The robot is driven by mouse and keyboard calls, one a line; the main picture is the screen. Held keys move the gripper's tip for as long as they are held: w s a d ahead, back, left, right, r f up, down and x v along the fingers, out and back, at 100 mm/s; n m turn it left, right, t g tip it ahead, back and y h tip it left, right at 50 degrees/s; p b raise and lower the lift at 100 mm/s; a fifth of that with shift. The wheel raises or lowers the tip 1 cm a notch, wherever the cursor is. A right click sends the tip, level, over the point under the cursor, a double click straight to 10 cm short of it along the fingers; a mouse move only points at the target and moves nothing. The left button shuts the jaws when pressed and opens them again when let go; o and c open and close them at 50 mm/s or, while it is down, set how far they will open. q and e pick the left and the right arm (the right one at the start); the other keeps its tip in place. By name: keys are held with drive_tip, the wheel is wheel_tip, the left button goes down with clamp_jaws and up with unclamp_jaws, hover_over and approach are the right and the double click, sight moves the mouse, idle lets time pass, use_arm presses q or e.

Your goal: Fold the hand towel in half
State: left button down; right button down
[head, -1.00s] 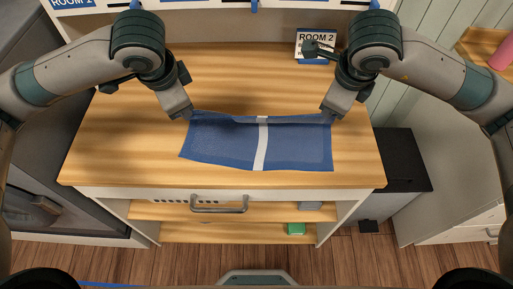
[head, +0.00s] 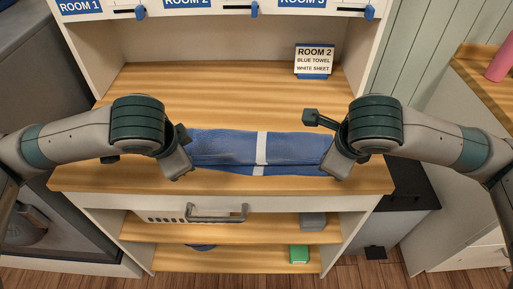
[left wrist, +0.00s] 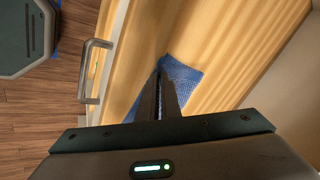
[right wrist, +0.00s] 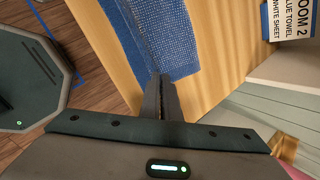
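The blue hand towel (head: 222,146) with a white stripe lies on the wooden counter between my grippers, doubled over, with a strip of lower layer showing along its near side. My left gripper (head: 180,176) is at its left end and my right gripper (head: 336,174) at its right end, both near the front. In the left wrist view the closed fingers meet a towel corner (left wrist: 184,78). In the right wrist view the fingers close at the towel's edge (right wrist: 165,35). The pinched cloth is mostly hidden by the fingers.
The counter (head: 220,95) is clear behind the towel. A sign (head: 313,61) reading "ROOM 2, BLUE TOWEL, WHITE SHEET" stands at the back right. Below the front edge are a drawer handle (head: 217,218) and shelves with a green item (head: 299,254).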

use_arm(q)
drive_tip(key=c, duration=1.7)
unclamp_jaws()
use_arm(e)
drive_tip(key=c, duration=1.7)
unclamp_jaws()
use_arm(q)
drive_tip(key=shift+r, duration=0.15)
use_arm(e)
drive_tip(key=shift+r, duration=0.15)
